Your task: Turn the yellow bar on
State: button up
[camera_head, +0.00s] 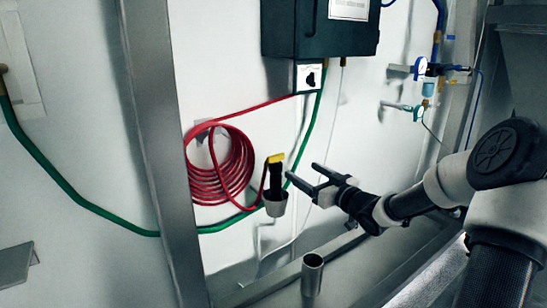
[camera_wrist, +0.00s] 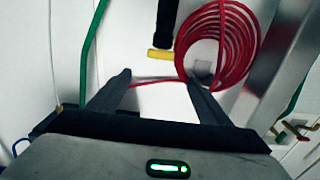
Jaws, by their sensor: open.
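The yellow bar (camera_head: 275,158) is a short piece at the top of a black upright handle (camera_head: 276,178), which stands in a grey cup (camera_head: 275,206) at the wall. In the wrist view the yellow bar (camera_wrist: 160,54) lies sideways at the end of the black handle (camera_wrist: 167,22), just beyond and between my fingertips. My gripper (camera_head: 300,170) is open, its two fingers pointing at the handle from the right in the head view. In the wrist view the gap between the fingers (camera_wrist: 158,78) is empty. No contact with the bar shows.
A coiled red hose (camera_head: 220,165) hangs left of the handle, and a green hose (camera_head: 305,140) runs behind it. A dark box (camera_head: 320,25) is mounted above. A metal post (camera_head: 160,150) stands to the left. An open metal tube (camera_head: 312,275) stands below my gripper.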

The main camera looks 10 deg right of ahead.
aim_at(277, 156)
jog(key=p+x, duration=0.1)
jog(key=x, duration=1.5)
jog(key=shift+f, duration=0.1)
jog(key=c, duration=1)
jog(key=shift+f+b, duration=0.1)
jog(key=shift+b, duration=0.25)
jog(key=shift+c, duration=0.2)
